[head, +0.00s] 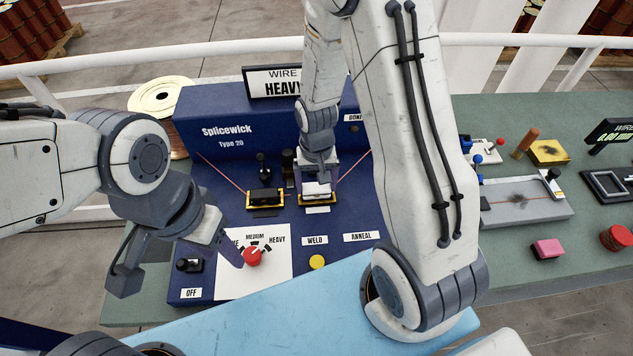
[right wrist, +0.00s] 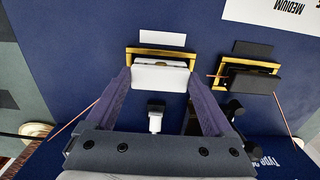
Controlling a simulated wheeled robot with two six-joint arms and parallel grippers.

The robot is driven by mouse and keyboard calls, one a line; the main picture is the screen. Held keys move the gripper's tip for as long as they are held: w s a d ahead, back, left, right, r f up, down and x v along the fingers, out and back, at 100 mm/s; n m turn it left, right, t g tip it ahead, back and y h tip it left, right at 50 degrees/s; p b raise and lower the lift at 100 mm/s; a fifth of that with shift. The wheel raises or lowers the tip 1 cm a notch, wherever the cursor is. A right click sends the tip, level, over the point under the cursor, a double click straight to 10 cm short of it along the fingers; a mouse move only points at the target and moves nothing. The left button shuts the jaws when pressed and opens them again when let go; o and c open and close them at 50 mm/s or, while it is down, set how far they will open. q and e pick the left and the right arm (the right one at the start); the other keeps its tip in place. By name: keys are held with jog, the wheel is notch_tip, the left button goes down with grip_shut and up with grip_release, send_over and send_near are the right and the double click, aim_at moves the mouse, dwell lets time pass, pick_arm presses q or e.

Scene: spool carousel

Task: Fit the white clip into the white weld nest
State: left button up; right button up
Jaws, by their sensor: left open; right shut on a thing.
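The white clip (right wrist: 160,76) is between the fingers of my right gripper (right wrist: 163,98), which is shut on it. The white weld nest, a yellow frame (right wrist: 161,51) with a white label beside it, lies right at the clip. The clip overlaps the frame's opening in the right wrist view; I cannot tell whether it is seated or just above. In the head view the clip (head: 317,188) shows under my right gripper (head: 317,179), over the yellow nest (head: 317,201). My left gripper (head: 182,262) is open and empty, with one finger close to the red knob (head: 252,257).
A second yellow nest (head: 265,204) with a black clip stands just left of the white one. The blue machine panel carries a yellow button (head: 316,262) and a black switch (head: 189,265). A pink block (head: 547,249) and a grey plate (head: 520,203) lie on the right bench.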

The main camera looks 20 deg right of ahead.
jog(key=shift+f, duration=0.25)
jog(key=shift+f, duration=0.2)
jog(key=o, duration=1.2)
jog(key=shift+c, duration=0.2)
jog(key=shift+r, duration=0.1)
